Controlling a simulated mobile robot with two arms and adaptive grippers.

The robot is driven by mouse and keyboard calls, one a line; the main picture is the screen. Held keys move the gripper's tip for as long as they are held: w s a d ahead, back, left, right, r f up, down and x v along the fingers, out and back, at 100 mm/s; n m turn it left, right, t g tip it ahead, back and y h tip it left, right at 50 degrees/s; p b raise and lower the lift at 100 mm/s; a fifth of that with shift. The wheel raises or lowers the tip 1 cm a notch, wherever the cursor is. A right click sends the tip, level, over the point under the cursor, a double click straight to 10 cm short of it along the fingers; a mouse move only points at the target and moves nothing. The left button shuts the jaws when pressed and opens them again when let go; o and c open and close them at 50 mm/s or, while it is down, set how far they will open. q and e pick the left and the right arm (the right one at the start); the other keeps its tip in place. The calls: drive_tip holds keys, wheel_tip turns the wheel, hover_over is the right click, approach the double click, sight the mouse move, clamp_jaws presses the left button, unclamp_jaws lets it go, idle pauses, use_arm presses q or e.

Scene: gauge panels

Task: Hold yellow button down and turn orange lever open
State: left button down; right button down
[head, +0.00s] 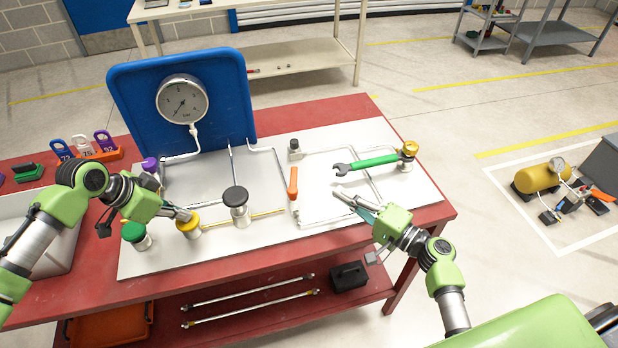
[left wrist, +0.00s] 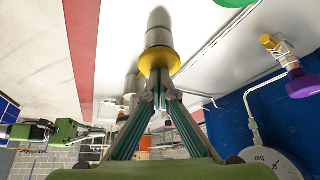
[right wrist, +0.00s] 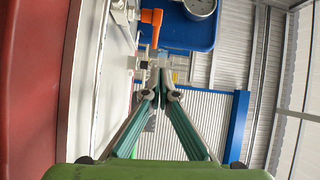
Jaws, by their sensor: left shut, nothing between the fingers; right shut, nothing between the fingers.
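The yellow button (head: 188,226) stands on the white panel (head: 262,240), between a green-capped knob and a black-capped knob. My left gripper (head: 186,214) is shut, its fingertips at the yellow cap. In the left wrist view the closed tips meet the yellow button (left wrist: 158,60); I cannot tell whether it is pressed. The orange lever (head: 293,182) points away from me across the panel, near the middle. My right gripper (head: 338,194) is shut and empty, to the right of the lever and apart from it. The orange lever (right wrist: 152,18) also shows at the top of the right wrist view.
A round gauge (head: 182,100) stands before a blue board (head: 125,95). A black-capped knob (head: 236,198) stands between the yellow button and the lever. A green wrench (head: 372,163) lies at right by a yellow-capped valve (head: 409,150). Pipes run along the panel.

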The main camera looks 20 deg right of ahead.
sight(294, 183)
use_arm(q)
drive_tip(key=shift+s+f, duration=0.1)
use_arm(e)
drive_tip(key=shift+s+d+f+m+t+h, duration=0.2)
drive_tip(key=shift+d+f+m+h, duration=0.1)
drive_tip(key=shift+d+m, duration=0.15)
drive_tip(key=shift+s+d+f+m+t+h, duration=0.1)
drive_tip(key=shift+s+d+f+m+h, duration=0.1)
drive_tip(key=shift+d+f+m+h, duration=0.25)
drive_tip(key=x, duration=0.9)
drive_tip(key=shift+d+r, duration=0.1)
drive_tip(key=shift+r, duration=0.2)
drive_tip(key=a, duration=0.1)
drive_tip(key=w+a, duration=0.1)
drive_tip(key=a, duration=0.1)
drive_tip(key=shift+w+a+f, duration=0.1)
drive_tip(key=shift+w, duration=0.2)
drive_tip(key=shift+w+a, duration=0.15)
drive_tip(key=shift+a, duration=0.3)
